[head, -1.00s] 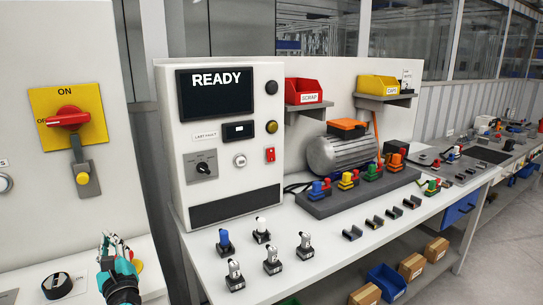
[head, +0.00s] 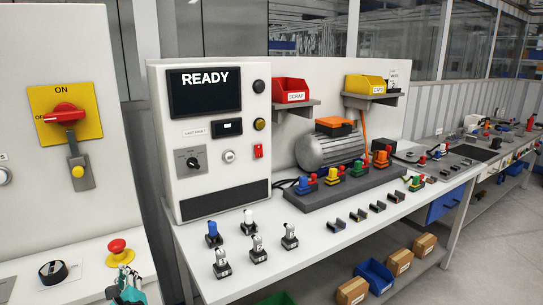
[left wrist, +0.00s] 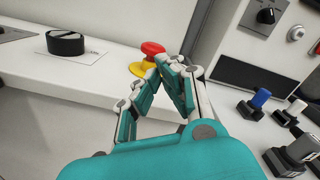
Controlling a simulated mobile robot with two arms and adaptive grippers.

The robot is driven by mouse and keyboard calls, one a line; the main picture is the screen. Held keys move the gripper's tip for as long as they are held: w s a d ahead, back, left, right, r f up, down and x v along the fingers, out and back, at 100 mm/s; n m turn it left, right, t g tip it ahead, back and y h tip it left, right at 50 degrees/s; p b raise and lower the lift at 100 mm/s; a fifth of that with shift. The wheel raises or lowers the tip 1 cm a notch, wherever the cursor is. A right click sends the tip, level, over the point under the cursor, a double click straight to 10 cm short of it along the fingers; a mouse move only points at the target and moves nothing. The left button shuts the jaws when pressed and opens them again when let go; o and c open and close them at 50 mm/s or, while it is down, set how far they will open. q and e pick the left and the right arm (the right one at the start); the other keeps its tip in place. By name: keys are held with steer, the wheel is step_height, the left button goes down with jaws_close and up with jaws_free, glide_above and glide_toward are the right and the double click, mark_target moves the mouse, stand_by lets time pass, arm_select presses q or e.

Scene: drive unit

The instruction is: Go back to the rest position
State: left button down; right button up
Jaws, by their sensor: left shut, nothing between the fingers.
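My left gripper (head: 127,283) shows at the bottom left of the head view, in front of the white bench with the red emergency stop button (head: 119,250). In the left wrist view its teal fingers (left wrist: 168,64) are closed together with nothing between them. Their tips lie close beside the red button (left wrist: 152,49) on its yellow base in that picture; I cannot tell the exact gap. My right gripper does not show in either view.
A black knob (head: 53,271) sits on the left bench. A panel reading READY (head: 206,92), a grey motor (head: 327,151) and several small connectors stand on the workbench at right. A yellow plate with a red switch (head: 65,113) is on the left cabinet.

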arm_select(q)
steer(key=s+d+f+n+g+h, duration=0.2)
steer(key=s+f, duration=0.1)
steer(key=f, duration=0.9)
steer(key=s+d+f+n+g+h, duration=0.2)
steer(key=f, duration=0.9)
steer(key=s+d+f+n+g+h, duration=0.35)
steer(key=s+f, duration=0.75)
steer(key=f, duration=0.5)
steer(key=s+d+f+n+g, duration=0.2)
steer(key=s+f+n, duration=0.2)
steer(key=s, duration=0.9)
steer(key=s+d+f+n+g+h, duration=0.1)
steer(key=s+f+n, duration=0.4)
steer(key=s, duration=0.8)
steer(key=s+d+f+n+g+h, duration=0.1)
steer(key=s+d+f+n+g, duration=0.2)
steer(key=s+f, duration=0.6)
steer(key=s+n+g, duration=0.1)
steer(key=s, duration=0.3)
steer(key=shift+d+f, duration=0.15)
steer(key=shift+f, duration=0.05)
